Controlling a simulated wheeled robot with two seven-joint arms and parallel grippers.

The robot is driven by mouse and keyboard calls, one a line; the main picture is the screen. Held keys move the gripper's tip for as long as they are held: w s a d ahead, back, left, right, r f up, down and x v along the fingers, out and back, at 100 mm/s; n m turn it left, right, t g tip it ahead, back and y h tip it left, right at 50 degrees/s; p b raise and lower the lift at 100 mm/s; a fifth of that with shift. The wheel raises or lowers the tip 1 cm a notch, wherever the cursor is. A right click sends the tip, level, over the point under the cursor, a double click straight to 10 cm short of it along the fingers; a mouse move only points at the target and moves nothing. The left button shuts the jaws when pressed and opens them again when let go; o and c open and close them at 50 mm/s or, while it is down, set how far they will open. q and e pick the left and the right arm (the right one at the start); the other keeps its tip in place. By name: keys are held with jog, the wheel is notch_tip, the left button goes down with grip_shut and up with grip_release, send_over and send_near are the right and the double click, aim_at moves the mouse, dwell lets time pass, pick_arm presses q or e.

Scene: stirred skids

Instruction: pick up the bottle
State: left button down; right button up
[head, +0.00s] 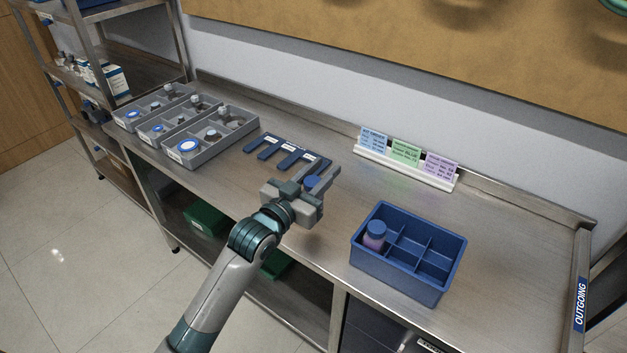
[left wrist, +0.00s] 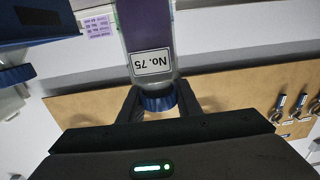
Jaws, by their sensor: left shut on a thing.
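My left gripper (head: 308,184) is shut on a bottle (head: 312,182), whose round blue cap shows between the fingers above the bench. In the left wrist view the held bottle (left wrist: 146,35) is clear with purple contents, a blue cap and a label reading "No. 75". The gripper's fingers (left wrist: 158,103) close on either side of the cap there. The bottle's body is mostly hidden in the head view. Another blue-capped bottle (head: 375,236) with purple contents stands in the left part of a blue divided crate (head: 402,285). My right gripper is not in view.
Grey divided trays (head: 218,151) with capped items stand at the back left. Flat blue labelled pieces (head: 268,153) lie behind the gripper. A white holder (head: 405,168) with three cards stands by the wall. The bench between gripper and crate is clear.

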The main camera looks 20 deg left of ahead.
pick_arm(q)
jog(key=s+d+r+b, duration=0.1)
jog(key=s+d+r, duration=0.2)
jog(key=d+r, duration=0.2)
jog(key=d, duration=0.3)
jog(key=shift+s+d+r, duration=0.2)
jog(key=shift+d+r, duration=0.1)
jog(key=shift+r, duration=0.05)
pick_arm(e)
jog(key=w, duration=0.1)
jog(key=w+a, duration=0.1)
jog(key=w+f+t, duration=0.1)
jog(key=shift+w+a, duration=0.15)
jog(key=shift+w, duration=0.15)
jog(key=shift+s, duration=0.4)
